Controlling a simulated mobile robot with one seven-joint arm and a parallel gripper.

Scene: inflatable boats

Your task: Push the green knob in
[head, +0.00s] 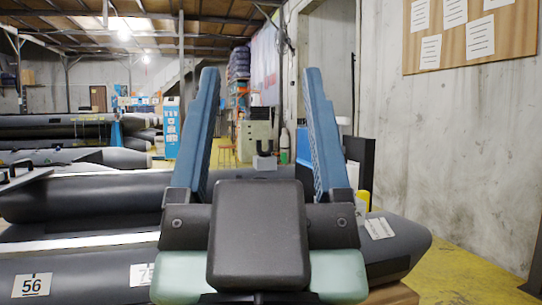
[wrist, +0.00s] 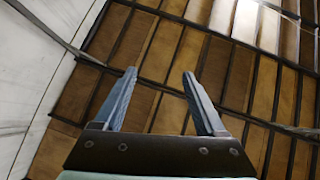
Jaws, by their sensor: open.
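My gripper (head: 261,72) stands upright close in front of the head camera, with its two blue fingers wide apart and nothing between them. In the wrist view my gripper (wrist: 158,73) is open and empty against the ceiling. I cannot make out a green knob in either view. My gripper and arm hide part of the middle of the head view.
Dark grey inflatable boats (head: 80,203) lie at the left, with number tags. A pale green machine (head: 254,135) stands far back, and a blue banner (head: 172,127) left of it. A concrete wall with a notice board (head: 468,38) is at right. Yellow floor shows at lower right.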

